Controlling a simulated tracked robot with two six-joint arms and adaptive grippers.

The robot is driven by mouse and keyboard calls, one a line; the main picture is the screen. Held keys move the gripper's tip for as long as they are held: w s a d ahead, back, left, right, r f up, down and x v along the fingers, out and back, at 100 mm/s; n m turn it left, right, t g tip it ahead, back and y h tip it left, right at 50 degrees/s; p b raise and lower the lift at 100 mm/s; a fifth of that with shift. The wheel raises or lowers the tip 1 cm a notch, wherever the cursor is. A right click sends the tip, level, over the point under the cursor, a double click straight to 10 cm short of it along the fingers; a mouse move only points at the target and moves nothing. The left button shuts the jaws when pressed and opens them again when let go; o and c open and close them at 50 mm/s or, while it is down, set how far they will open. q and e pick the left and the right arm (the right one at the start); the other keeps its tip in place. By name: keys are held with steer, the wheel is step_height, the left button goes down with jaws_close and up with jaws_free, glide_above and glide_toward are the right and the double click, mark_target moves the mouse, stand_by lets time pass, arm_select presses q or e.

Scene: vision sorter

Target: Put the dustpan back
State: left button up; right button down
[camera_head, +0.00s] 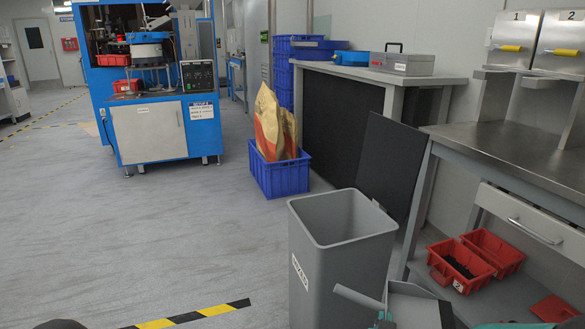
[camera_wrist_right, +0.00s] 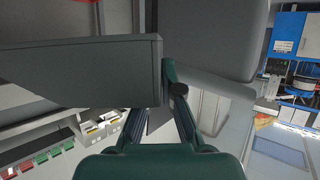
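The grey dustpan (camera_head: 412,306) is at the bottom edge of the head view, right of the grey bin, partly cut off. Its pale bar-like handle (camera_head: 358,297) points left across the bin's lower front. My right gripper (camera_head: 384,316) shows only as a bit of teal at the dustpan. In the wrist view the green fingers (camera_wrist_right: 170,88) close together on the dustpan, whose broad grey side (camera_wrist_right: 85,75) reaches left and whose handle (camera_wrist_right: 215,83) reaches right. The exact contact is partly hidden. My left gripper is not in view.
The open grey bin (camera_head: 342,262) stands close beside the dustpan. A steel workbench (camera_head: 510,150) is at the right, with red trays (camera_head: 463,268) on its lower shelf. A blue crate (camera_head: 281,178) holds paper sacks. The floor to the left is clear, with yellow-black tape (camera_head: 190,316).

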steer(key=s+r+m+g+h+p, duration=0.2)
steer(key=s+r+m+h+p, duration=0.1)
steer(key=r+p, duration=1)
steer(key=s+r+m+g+h+p, duration=0.2)
steer(key=s+r+p, duration=0.3)
steer(key=r+p, duration=0.8)
steer(key=m+h+p, duration=0.1)
steer(key=p, duration=0.7)
steer(key=shift+s+r, duration=0.4)
steer(key=shift+f, duration=0.1)
